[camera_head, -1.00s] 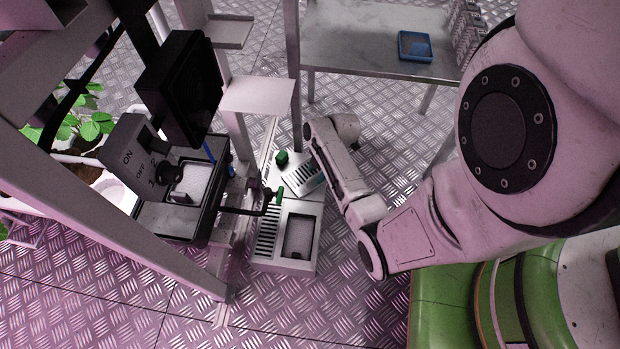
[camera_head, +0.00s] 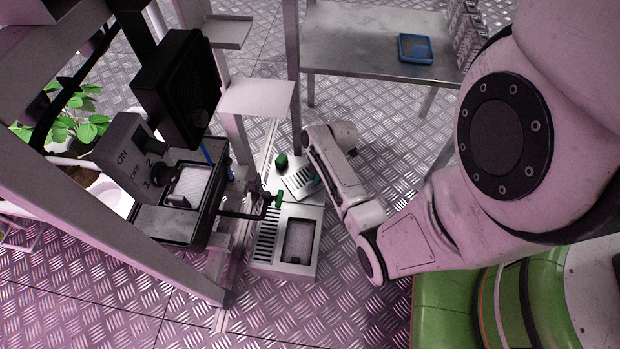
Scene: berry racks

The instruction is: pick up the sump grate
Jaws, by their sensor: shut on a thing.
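The sump grate (camera_head: 298,184) is a small pale metal plate with dark slots. It lies tilted at the back end of the pale floor sump box (camera_head: 314,243), beside a green knob. My gripper (camera_head: 315,181) is at the grate's right edge, shut on it. The box's front part has a row of slots and a rectangular recess.
A green-handled valve (camera_head: 278,199) on a dark pipe reaches over the box from the left. The rack post (camera_head: 236,145) and a white shelf plate (camera_head: 257,97) stand close left. A metal table (camera_head: 360,45) with a blue tray (camera_head: 415,48) is behind. The floor in front is open.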

